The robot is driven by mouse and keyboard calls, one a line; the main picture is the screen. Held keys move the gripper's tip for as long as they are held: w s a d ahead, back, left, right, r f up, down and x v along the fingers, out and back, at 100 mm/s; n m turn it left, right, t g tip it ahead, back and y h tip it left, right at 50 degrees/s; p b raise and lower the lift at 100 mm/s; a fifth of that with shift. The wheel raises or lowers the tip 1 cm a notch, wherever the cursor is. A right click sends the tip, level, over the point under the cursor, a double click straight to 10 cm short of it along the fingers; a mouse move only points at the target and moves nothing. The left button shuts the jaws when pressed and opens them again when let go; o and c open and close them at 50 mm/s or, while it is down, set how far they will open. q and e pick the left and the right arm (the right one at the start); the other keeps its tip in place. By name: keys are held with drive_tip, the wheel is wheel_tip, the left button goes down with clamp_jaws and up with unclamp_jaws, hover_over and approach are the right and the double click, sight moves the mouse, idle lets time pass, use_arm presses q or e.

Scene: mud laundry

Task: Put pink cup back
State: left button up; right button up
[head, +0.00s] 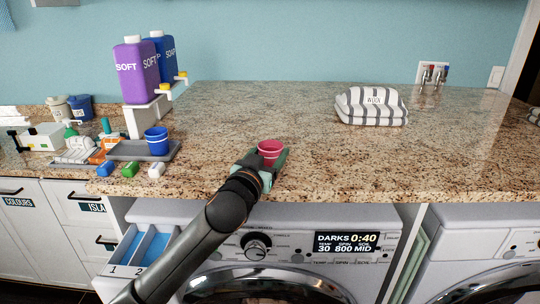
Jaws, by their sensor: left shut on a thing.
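The pink cup (269,150) is upright at the front part of the granite counter, in the head view. My left gripper (262,163) is shut on the pink cup, with its fingers around the cup's sides. The lower part of the cup is hidden by the gripper, so I cannot tell whether it touches the counter. A blue cup (156,139) stands on a grey tray (122,152) to the left. My right gripper is not in view.
Purple (136,72) and blue (165,55) soap bottles stand on a white stand (147,117) behind the tray. Several small coloured items lie before the tray. Striped folded towels (371,107) lie at the right. The middle of the counter (260,110) is clear. An open drawer (147,248) juts out below.

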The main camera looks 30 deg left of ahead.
use_arm(q)
drive_tip(key=shift+f, duration=0.15)
drive_tip(key=o, duration=1.3)
drive_tip(key=shift+o, duration=0.2)
drive_tip(key=shift+r, duration=0.2)
drive_tip(key=p+v, duration=0.4)
drive_tip(key=v, duration=0.8)
